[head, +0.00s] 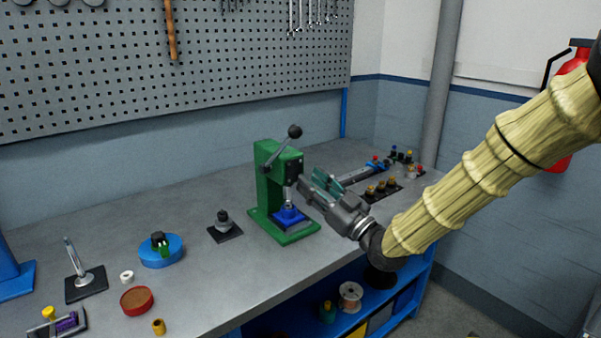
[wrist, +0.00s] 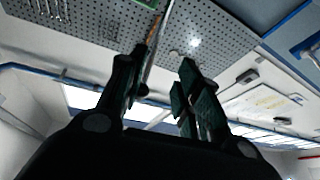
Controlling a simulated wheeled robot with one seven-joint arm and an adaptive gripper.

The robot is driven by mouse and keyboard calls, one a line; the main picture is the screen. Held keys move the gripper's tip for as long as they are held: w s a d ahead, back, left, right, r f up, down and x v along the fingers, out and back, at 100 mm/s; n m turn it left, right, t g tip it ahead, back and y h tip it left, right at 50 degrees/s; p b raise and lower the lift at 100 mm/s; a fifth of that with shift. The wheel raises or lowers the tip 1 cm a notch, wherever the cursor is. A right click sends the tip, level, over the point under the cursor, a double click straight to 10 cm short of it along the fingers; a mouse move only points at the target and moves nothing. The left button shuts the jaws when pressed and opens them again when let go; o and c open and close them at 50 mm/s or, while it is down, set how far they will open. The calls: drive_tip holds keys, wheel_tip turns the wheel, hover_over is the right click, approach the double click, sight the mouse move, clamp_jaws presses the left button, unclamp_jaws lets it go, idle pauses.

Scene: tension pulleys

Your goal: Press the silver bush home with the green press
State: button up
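The green press (head: 268,178) stands on the bench near the middle of the head view. Its lever (head: 279,146) slants up to the right and ends in a black knob (head: 295,131). A silver ram or bush (head: 290,197) shows above a blue block (head: 289,215) on the press base; I cannot tell the bush from the ram, nor how far the bush is seated. My gripper (head: 319,180) is just right of the press, below the knob, pointing up and left. In the wrist view my gripper's fingers (wrist: 163,65) are apart with nothing between them.
A grey part on a black plate (head: 225,230), a blue round stand (head: 161,251), a red-rimmed dish (head: 137,300) and a white ring (head: 127,277) lie left of the press. Racks of small parts (head: 380,188) stand behind my gripper. The front bench middle is clear.

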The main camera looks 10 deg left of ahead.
drive_tip(key=shift+v, duration=2.65)
drive_tip(key=shift+f, duration=0.1)
